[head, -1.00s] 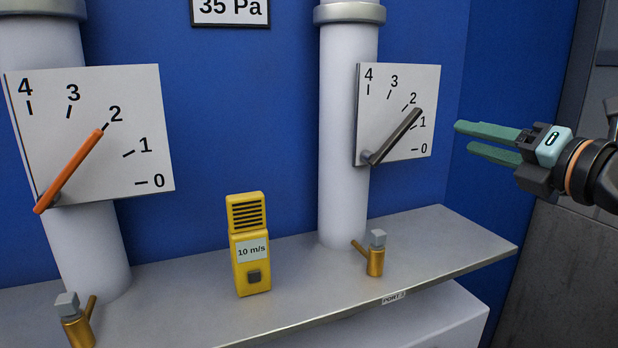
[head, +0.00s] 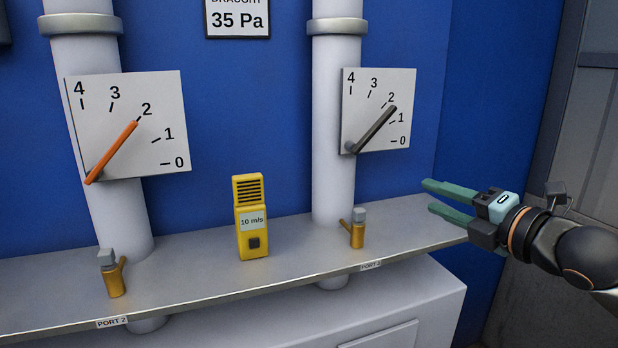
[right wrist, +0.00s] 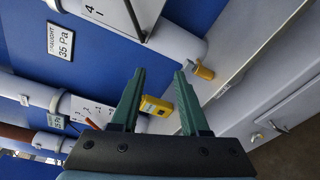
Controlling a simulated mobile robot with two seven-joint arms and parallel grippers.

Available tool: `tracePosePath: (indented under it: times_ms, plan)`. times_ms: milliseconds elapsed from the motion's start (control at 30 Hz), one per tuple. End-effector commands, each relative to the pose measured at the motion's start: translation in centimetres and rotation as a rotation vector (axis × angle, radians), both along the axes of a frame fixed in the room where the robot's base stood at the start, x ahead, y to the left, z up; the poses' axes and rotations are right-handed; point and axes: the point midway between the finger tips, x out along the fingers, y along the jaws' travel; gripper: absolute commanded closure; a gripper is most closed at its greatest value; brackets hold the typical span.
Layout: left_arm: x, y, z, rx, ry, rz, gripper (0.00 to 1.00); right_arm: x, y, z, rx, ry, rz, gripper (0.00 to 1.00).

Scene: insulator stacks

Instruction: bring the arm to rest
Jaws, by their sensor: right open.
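My right gripper (head: 430,198) is open and empty. It hangs in the air to the right of the right pipe, near the right end of the grey shelf (head: 190,275). In the right wrist view its two green fingers (right wrist: 160,98) are spread with nothing gripped between them. The left dial's orange lever (head: 112,152) points at about 2. The right dial's dark grey lever (head: 374,131) points between 1 and 2. My left gripper is not in view.
A yellow meter (head: 251,218) reading 10 m/s stands on the shelf between two brass valves (head: 115,281) (head: 357,234). White pipes (head: 333,190) rise behind them. A 35 Pa sign (head: 238,20) hangs on the blue wall. A white cabinet (head: 430,300) is below the shelf.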

Motion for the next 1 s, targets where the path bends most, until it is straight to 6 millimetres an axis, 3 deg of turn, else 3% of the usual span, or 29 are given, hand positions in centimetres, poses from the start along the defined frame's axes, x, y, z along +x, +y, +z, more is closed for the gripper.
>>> tracePosePath:
  times_ms: [233, 467, 667, 767, 900, 1000]
  plan:
    - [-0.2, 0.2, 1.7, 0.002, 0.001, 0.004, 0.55, 0.5, 3.7, -10.5, 0.375, 0.277, -0.007, 0.55]
    - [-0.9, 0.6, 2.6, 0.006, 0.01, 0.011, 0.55, -2.0, 5.4, -20.7, 0.744, 0.538, -0.112, 0.55]
    - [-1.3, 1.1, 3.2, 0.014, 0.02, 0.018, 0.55, -6.9, 5.8, -29.6, 1.059, 0.749, -0.287, 0.55]
    - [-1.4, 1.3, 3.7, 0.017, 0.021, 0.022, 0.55, -10.4, 5.7, -33.9, 1.209, 0.843, -0.406, 0.55]
    - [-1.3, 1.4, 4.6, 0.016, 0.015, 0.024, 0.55, -16.3, 5.2, -39.4, 1.4, 0.948, -0.6, 0.55]
    - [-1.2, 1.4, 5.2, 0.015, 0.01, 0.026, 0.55, -20.6, 4.8, -42.4, 1.509, 0.997, -0.737, 0.55]
